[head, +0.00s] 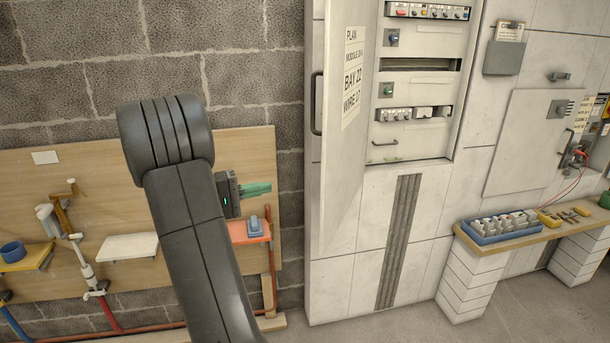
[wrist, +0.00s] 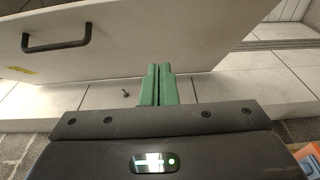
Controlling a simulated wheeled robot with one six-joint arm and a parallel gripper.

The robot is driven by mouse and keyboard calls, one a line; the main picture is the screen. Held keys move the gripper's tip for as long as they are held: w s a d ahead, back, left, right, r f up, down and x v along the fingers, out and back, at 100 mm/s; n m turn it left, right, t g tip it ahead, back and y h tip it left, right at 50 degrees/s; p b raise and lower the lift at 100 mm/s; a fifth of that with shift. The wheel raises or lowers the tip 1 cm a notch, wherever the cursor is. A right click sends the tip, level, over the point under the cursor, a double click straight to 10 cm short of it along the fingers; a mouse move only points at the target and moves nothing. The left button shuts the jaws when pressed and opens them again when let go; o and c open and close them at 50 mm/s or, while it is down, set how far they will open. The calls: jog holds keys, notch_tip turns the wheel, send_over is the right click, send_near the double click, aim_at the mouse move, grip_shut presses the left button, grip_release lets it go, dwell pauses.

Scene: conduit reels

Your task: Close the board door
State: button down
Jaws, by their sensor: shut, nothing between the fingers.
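The board door (head: 342,170) stands open, swung out from the left side of the board (head: 415,75). Its inner face carries a printed sheet, and its dark bar handle (head: 316,103) shows at the free left edge. In the wrist view the door (wrist: 170,30) is a pale panel across the top, with the black handle (wrist: 57,42) at upper left. My gripper (head: 268,188) is left of the door, its green fingers pointing right. In the wrist view the fingers (wrist: 160,68) are together and empty, overlapping the door's lower edge in the picture; contact cannot be told.
A wooden panel (head: 120,185) with pipes and small shelves is behind my arm. A red shelf (head: 247,232) holds a blue-grey item below my gripper. A bench (head: 490,245) with a blue tray (head: 470,233) stands at right. Floor before the board looks clear.

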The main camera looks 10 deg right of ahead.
jog(key=d+p, duration=0.4)
jog(key=d, duration=0.9)
jog(key=shift+s, duration=0.3)
